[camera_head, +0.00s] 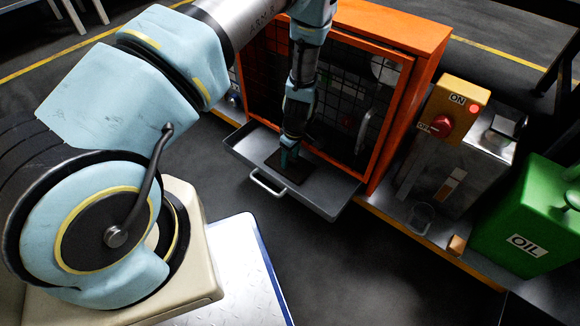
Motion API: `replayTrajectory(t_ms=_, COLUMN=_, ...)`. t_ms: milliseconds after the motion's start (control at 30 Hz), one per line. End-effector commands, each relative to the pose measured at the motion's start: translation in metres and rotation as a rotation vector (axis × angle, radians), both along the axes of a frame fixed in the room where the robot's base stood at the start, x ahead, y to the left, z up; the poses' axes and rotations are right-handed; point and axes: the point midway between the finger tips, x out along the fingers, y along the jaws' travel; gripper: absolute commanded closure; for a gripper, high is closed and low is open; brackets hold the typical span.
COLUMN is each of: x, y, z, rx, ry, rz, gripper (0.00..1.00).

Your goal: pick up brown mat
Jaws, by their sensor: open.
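The brown mat (286,171) lies flat in a shallow grey metal tray (325,194), which sticks out at the foot of an orange cabinet. My gripper (289,160) points down over the far part of the mat, at its upper edge in the picture. The gripper is open and its fingers are small and dark here. I cannot tell whether the fingertips touch the mat. My wrist and gripper hide part of the mat's far side.
The orange cabinet (428,32) with a mesh door stands right behind the tray. A tray handle (266,186) faces the front. To the right are a yellow switch box (459,103) and a green oil can (522,215). The dark floor in front is clear.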

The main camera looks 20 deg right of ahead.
Motion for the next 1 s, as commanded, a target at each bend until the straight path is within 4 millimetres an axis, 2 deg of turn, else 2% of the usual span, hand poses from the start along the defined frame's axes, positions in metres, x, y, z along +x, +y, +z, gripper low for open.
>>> replayTrajectory(t_ms=200, x=0.0001, y=-0.0004, z=-0.0004, rx=-0.001, ry=0.000, rz=0.000, gripper=0.44)
replayTrajectory(t_ms=700, x=-0.0001, y=-0.0002, z=-0.0003, rx=0.000, ry=0.000, rz=0.000, gripper=1.00)
replayTrajectory(t_ms=1000, x=-0.0001, y=-0.0003, z=-0.0002, rx=0.000, ry=0.000, rz=0.000, gripper=1.00)
